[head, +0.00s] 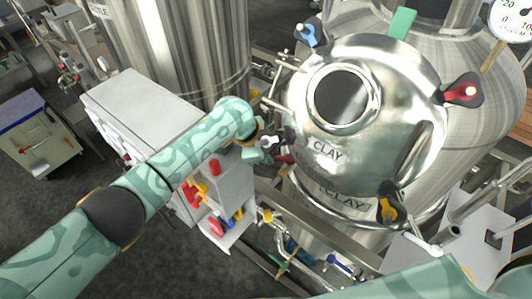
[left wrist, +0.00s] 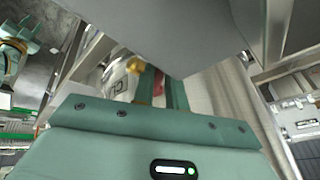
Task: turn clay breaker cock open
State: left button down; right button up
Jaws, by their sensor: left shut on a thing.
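The steel tank labelled CLAY (head: 328,180) fills the right of the head view, with a domed lid and a round dark window. My left gripper (head: 272,152) is at the tank's left side, below the lid's rim. It is shut on a red handle (head: 286,160), which is mostly hidden by the gripper in the head view. In the left wrist view the red handle (left wrist: 159,84) shows between the green fingers, with a brass-coloured part (left wrist: 136,67) beside it. I cannot tell the handle's angle. My right gripper is out of view.
A grey cabinet (head: 138,105) and a box with red, yellow and blue handles (head: 228,197) stand left of the tank. Lid clamps with blue (head: 308,34), red (head: 462,93) and yellow (head: 387,208) grips ring the lid. Pipes and a frame run below. Dark floor lies open at lower left.

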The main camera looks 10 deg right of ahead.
pick_arm(q)
jog(key=c, duration=1.4)
grip_release()
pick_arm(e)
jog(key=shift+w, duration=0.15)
